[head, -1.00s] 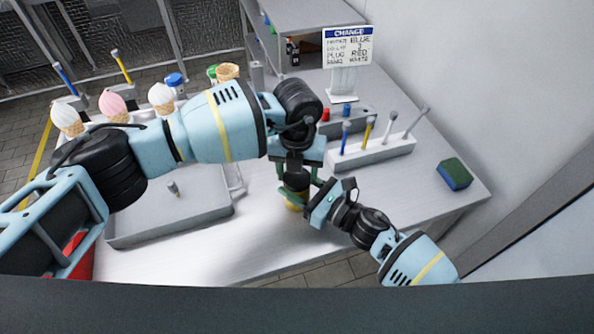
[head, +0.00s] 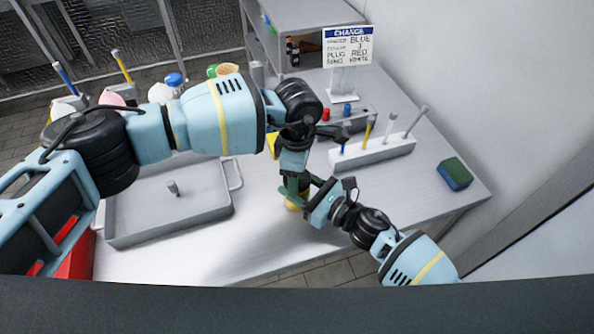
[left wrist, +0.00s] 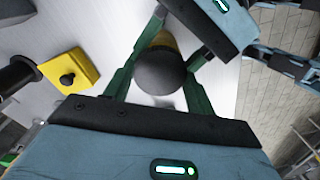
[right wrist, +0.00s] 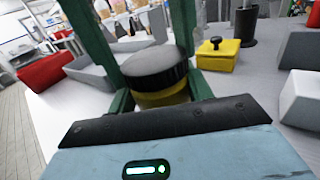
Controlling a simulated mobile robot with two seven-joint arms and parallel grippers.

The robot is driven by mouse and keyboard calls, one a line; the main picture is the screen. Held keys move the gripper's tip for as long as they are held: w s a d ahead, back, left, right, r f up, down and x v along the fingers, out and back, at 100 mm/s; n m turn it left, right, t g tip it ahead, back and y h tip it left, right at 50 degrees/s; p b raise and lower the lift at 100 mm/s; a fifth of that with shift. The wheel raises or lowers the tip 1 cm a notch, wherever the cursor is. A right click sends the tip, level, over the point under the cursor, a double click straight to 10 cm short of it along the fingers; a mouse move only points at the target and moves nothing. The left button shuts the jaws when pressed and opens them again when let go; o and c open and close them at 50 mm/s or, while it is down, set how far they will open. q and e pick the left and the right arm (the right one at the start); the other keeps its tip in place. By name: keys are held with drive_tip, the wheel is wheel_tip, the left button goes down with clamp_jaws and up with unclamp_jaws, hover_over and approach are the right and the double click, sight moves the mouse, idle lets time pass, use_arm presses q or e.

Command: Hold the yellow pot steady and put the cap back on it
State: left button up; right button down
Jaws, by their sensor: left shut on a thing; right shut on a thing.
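The yellow pot (head: 292,206) stands at the table's front edge, mostly hidden by my grippers in the head view. In the right wrist view the pot (right wrist: 162,97) is between the fingers of my right gripper (right wrist: 162,100), which is shut on it. The round black cap (right wrist: 155,70) lies over the pot's top, seemingly touching it; I cannot tell whether it is fully seated. My left gripper (head: 293,184) comes from above and is shut on the cap, which also shows in the left wrist view (left wrist: 160,71).
A grey tray (head: 125,238) lies to the left. A yellow block with a black knob (left wrist: 70,72) is beside the pot. Behind are a tool rack (head: 375,151) and a sign (head: 348,47). A green-blue sponge (head: 455,174) lies to the right. The table between them is clear.

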use_arm(q)
drive_tip(key=m, duration=0.4)
use_arm(e)
drive_tip(key=shift+f, duration=0.15)
use_arm(q)
drive_tip(key=o, duration=1.2)
drive_tip(key=shift+c, duration=0.2)
wheel_tip(320, 180, up, 12)
drive_tip(key=shift+d, duration=0.1)
use_arm(e)
drive_tip(key=c, duration=0.5)
unclamp_jaws()
